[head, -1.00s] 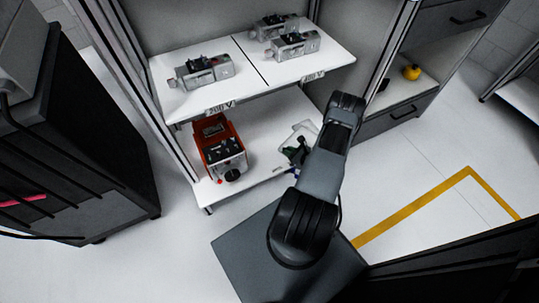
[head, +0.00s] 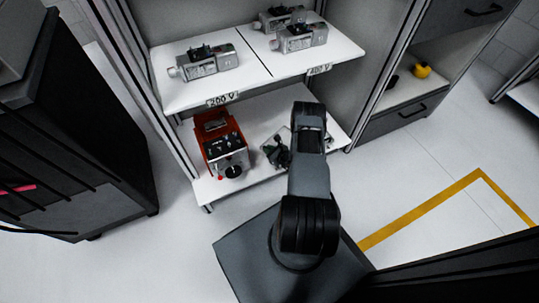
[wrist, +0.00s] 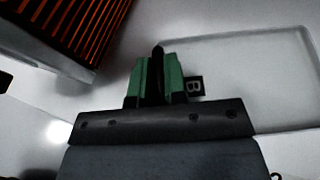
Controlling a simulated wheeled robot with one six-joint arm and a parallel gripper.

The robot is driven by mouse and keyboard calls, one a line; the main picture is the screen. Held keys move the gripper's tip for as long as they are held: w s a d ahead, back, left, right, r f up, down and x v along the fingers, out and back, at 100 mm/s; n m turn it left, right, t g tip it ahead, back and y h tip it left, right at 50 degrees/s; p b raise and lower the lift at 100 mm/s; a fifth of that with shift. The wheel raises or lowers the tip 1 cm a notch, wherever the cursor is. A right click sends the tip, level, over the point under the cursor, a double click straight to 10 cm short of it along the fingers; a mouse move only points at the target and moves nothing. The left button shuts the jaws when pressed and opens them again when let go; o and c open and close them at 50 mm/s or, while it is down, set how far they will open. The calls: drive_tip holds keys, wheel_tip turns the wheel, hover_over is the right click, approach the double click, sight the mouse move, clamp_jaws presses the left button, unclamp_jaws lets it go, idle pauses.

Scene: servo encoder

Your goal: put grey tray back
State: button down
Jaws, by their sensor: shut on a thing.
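The grey tray (wrist: 245,75) shows in the wrist view as a pale, rounded rectangle to the right of the fingers, with a small dark "B" tag near its left edge. In the head view, a pale edge of the tray (head: 267,152) shows at the lower shelf, partly hidden by my arm. My gripper (wrist: 158,68) has green fingers shut on a dark upright piece, apparently the tray's handle. In the head view, my gripper (head: 279,156) is low over the lower shelf. I cannot tell whether the tray touches the shelf.
A red device (head: 222,145) stands on the lower shelf (head: 258,112), close left of the gripper; its orange fins (wrist: 75,25) show in the wrist view. The upper shelf (head: 190,93) holds several grey servo units and overhangs at the back. A dark cabinet (head: 75,130) stands at left.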

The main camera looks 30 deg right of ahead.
drive_tip(key=shift+f+b, duration=0.35)
drive_tip(key=shift+f, duration=1)
drive_tip(key=shift+f, duration=0.2)
drive_tip(key=c, duration=1.2)
unclamp_jaws()
drive_tip(key=shift+o, duration=0.2)
drive_tip(key=shift+r, duration=0.1)
